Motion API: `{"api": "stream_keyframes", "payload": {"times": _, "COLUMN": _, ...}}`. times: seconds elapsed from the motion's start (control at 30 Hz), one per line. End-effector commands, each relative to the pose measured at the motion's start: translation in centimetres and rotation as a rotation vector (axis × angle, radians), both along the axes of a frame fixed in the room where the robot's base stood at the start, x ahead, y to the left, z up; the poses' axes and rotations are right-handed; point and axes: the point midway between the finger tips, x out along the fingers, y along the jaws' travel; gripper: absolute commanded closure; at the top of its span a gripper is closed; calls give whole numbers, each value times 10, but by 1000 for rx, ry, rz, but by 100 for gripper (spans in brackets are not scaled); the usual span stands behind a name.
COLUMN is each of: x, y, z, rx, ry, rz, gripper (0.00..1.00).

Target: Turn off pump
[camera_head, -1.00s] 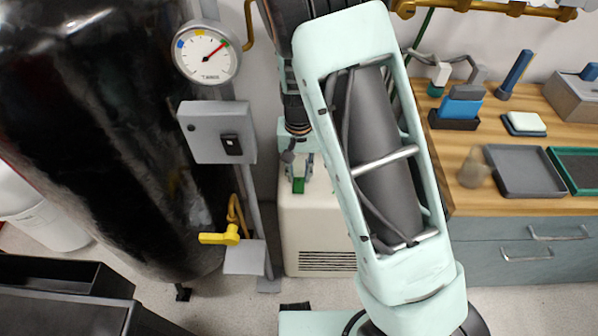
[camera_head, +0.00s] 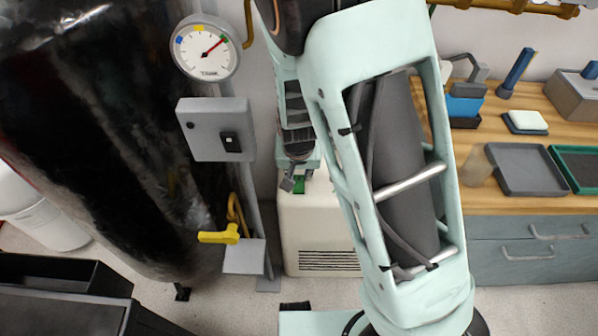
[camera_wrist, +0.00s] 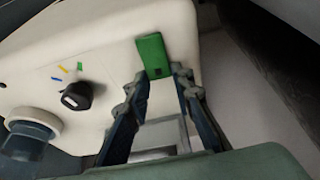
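The pump appears to be the cream box (camera_head: 318,235) on the floor behind my arm. It has a green switch (camera_head: 299,185), partly hidden by my gripper (camera_head: 291,182) in the head view. In the wrist view, the pump's cream face (camera_wrist: 105,45) carries the green switch (camera_wrist: 154,56) at its edge and a black knob (camera_wrist: 76,96) with yellow, blue and green marks. My gripper (camera_wrist: 161,76) is open and empty, its fingers apart, with the tips close to the green switch. I cannot tell whether they touch it.
A black tank (camera_head: 100,140) stands at left with a gauge (camera_head: 205,47), a grey switch box (camera_head: 217,130) and a yellow valve handle (camera_head: 219,235). A wooden counter (camera_head: 510,202) with trays is at right. A round port (camera_wrist: 28,138) sits beside the knob.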

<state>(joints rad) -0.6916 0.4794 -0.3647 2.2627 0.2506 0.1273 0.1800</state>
Motion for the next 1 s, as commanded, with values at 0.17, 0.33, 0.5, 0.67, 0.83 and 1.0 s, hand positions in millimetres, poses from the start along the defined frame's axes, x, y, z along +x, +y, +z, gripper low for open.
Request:
{"api": "stream_keyframes", "payload": {"times": 0.17, "x": 0, "y": 0, "z": 0, "rx": 0, "ry": 0, "rz": -1, "gripper": 61}}
{"api": "stream_keyframes", "payload": {"times": 0.33, "x": 0, "y": 0, "z": 0, "rx": 0, "ry": 0, "rz": -1, "gripper": 61}}
{"api": "stream_keyframes", "payload": {"times": 0.5, "x": -1, "y": 1, "z": 3, "rx": 1, "ry": 0, "rz": 1, "gripper": 61}}
{"api": "stream_keyframes", "payload": {"times": 0.67, "x": -6, "y": 2, "z": 19, "rx": 2, "ry": -2, "rz": 2, "gripper": 61}}
{"api": "stream_keyframes", "payload": {"times": 0.83, "x": -14, "y": 3, "z": 43, "rx": 2, "ry": -3, "rz": 5, "gripper": 61}}
{"api": "stream_keyframes", "payload": {"times": 1.0, "x": -22, "y": 3, "z": 66, "rx": 4, "ry": -3, "rz": 4, "gripper": 61}}
